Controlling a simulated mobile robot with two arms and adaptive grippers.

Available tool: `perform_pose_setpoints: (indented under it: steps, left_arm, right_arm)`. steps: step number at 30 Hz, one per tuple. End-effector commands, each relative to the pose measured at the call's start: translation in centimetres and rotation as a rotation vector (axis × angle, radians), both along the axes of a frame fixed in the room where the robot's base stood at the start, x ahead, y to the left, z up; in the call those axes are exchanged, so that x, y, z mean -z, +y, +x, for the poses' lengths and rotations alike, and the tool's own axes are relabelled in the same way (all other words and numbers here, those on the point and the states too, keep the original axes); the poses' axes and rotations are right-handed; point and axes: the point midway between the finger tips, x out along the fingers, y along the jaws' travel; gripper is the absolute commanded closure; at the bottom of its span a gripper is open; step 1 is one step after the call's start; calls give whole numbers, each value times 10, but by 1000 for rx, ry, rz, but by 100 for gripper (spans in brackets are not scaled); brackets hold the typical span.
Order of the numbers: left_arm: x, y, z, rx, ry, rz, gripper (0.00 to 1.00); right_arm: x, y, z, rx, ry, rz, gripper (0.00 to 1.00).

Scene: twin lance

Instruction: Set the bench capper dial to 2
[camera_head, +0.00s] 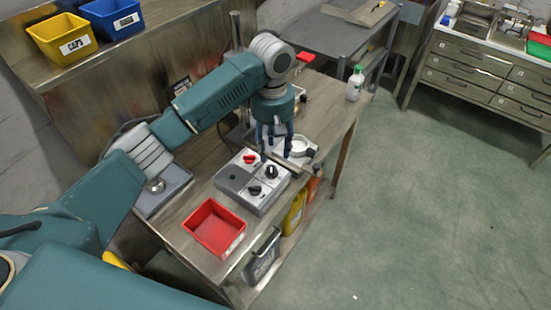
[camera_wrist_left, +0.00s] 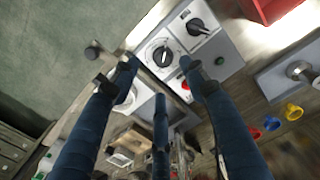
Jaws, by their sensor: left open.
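A grey control box (camera_head: 236,196) with white panels sits on the metal bench; I take it to be the bench capper. It has a black dial (camera_head: 271,172), a second black knob (camera_head: 254,190) and a red knob (camera_head: 249,159). In the left wrist view the dial (camera_wrist_left: 162,56) has a round printed scale, with numbers too small to read. The second black knob (camera_wrist_left: 197,26) is above it to the right. My left gripper (camera_head: 275,152) is open and empty, fingers pointing down, above the box's far edge. In the left wrist view the dial appears between two fingertips (camera_wrist_left: 159,72).
A red bin (camera_head: 214,227) stands at the bench's near end. A device with a white ring (camera_head: 299,147) is just beyond the box, close to my fingers. A white bottle (camera_head: 355,84) stands at the far end. Green floor (camera_head: 430,200) is open to the right.

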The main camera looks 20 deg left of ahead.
Motion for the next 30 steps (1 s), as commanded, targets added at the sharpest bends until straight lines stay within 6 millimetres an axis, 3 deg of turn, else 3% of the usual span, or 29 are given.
perform_pose_setpoints:
  steps: [5, 12, 21, 30]
  left_arm:
    - [-4, 6, 4, -48, 7, 10, 56]
    - [35, 6, 3, -46, 9, 10, 56]
    - [85, 5, 3, -45, 5, 9, 56]
    - [99, 6, 4, -43, 2, 8, 56]
  right_arm:
    - [-3, 0, -4, 0, 5, 0, 49]
    - [-14, 0, -18, 0, 23, -1, 49]
    - [-25, 0, -14, 0, 18, -1, 49]
    - [-27, 0, -9, 0, 10, 1, 49]
